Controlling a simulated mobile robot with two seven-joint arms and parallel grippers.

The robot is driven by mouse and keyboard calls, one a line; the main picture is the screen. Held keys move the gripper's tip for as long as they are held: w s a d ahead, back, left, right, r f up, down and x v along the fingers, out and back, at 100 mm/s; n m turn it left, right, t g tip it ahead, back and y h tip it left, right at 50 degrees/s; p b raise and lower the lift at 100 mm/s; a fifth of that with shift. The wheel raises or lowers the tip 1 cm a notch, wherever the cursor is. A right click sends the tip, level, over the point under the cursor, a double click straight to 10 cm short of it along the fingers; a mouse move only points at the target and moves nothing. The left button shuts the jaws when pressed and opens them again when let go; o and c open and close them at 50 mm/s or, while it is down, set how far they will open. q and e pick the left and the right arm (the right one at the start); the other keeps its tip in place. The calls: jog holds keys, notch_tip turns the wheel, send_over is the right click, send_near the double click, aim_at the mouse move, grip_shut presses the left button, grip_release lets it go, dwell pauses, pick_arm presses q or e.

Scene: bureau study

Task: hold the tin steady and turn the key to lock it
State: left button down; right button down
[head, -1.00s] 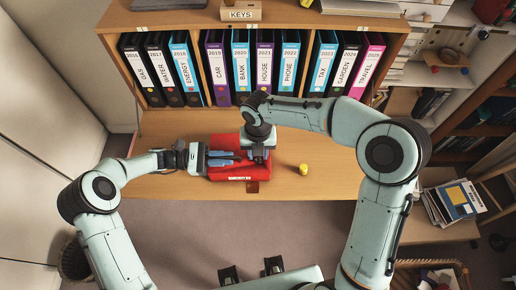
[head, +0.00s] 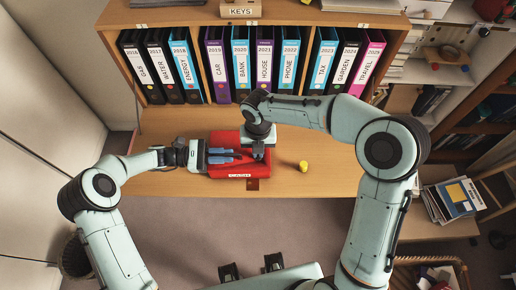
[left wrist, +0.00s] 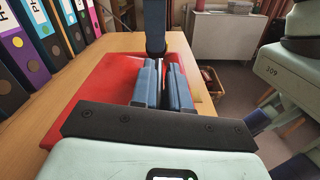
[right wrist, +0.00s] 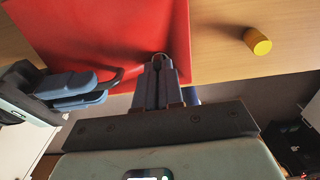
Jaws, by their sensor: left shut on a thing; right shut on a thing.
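The red tin (head: 226,171) lies on the wooden desk, with a pale label on its near side. My left gripper (head: 236,157) reaches over the tin from the left. It is shut on the tin's dark handle (right wrist: 116,78), which shows between its blue fingers in the right wrist view. My right gripper (right wrist: 160,70) points down at the tin's near edge, right of the left gripper. It is shut on the key, of which only a small ring-like part (right wrist: 160,56) seems to show at the fingertips. The keyhole is hidden.
A small yellow cylinder (head: 303,166) stands on the desk right of the tin. A row of binders (head: 240,68) fills the shelf behind. The desk's near edge (head: 310,196) is close to the tin; bare desk lies to the right.

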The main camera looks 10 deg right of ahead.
jog(key=m, duration=0.3)
jog(key=shift+m, duration=0.4)
jog(key=shift+m, duration=1.8)
jog(key=m, duration=0.3)
jog(key=shift+m, duration=0.3)
